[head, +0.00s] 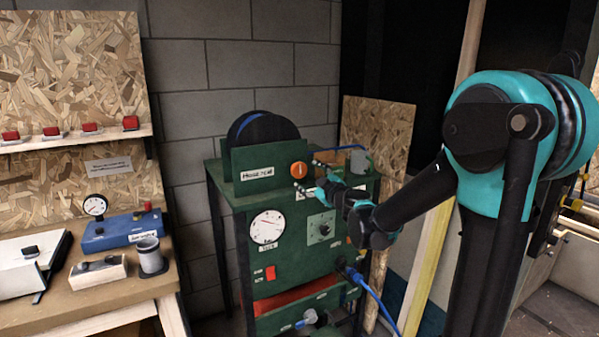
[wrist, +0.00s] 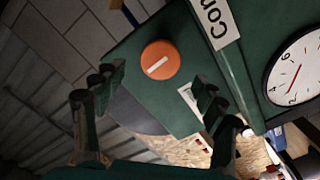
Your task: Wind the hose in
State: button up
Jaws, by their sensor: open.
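The hose reel, a dark drum with a blue rim (head: 262,126), stands on top of a green machine (head: 285,238), behind a green panel labelled "Hose reel". An orange round knob (head: 299,170) with a white line sits on that panel's right part. The knob also shows in the wrist view (wrist: 160,61). My gripper (head: 308,176) is open and empty, just in front of the knob. In the wrist view its two fingers (wrist: 158,86) are spread wide, with the knob ahead between their tips, apparently untouched. A blue hose (head: 348,148) lies at the machine's top right.
The machine front carries a dial gauge (head: 267,227), a red switch (head: 270,273) and a black knob (head: 324,230). A blue line (head: 378,299) hangs from its lower right. A workbench (head: 95,305) with a blue box (head: 122,231) stands at left.

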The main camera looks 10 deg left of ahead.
aim_at(300, 170)
jog(key=x, duration=0.6)
jog(key=shift+w+a, duration=0.15)
jog(key=shift+a, duration=0.05)
jog(key=c, duration=1.2)
jog(key=shift+o, duration=0.2)
jog(key=shift+m, duration=0.5)
